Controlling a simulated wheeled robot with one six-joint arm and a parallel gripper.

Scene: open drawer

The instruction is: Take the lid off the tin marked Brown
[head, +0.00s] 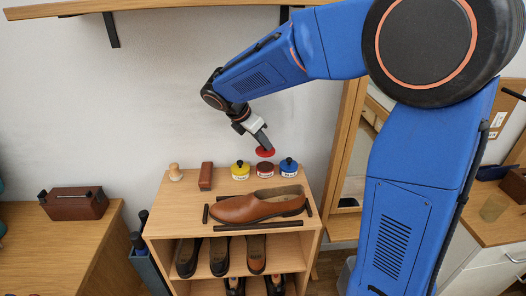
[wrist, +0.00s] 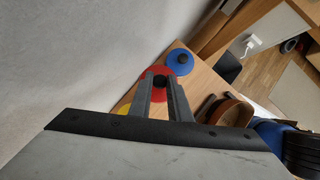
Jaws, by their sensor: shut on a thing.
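My gripper (head: 264,146) is shut on the black knob of a red lid (head: 265,152). In the wrist view the red lid (wrist: 152,68) shows beyond my fingertips (wrist: 159,82). The lid hangs above the middle tin (head: 265,169), apart from it. That tin is open, with a dark brown top surface and a white label. The lettering is too small to read. A yellow tin (head: 240,172) stands to its left and a blue tin (head: 288,168) to its right, both with lids on. The blue lid (wrist: 179,62) also shows in the wrist view.
A brown shoe (head: 258,206) lies in front of the tins, among dark strips. A brown block (head: 206,176) and a small wooden-knobbed item (head: 175,172) stand to the left on the cabinet top (head: 170,215). More shoes fill the shelves below. A wall shelf (head: 75,9) is overhead.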

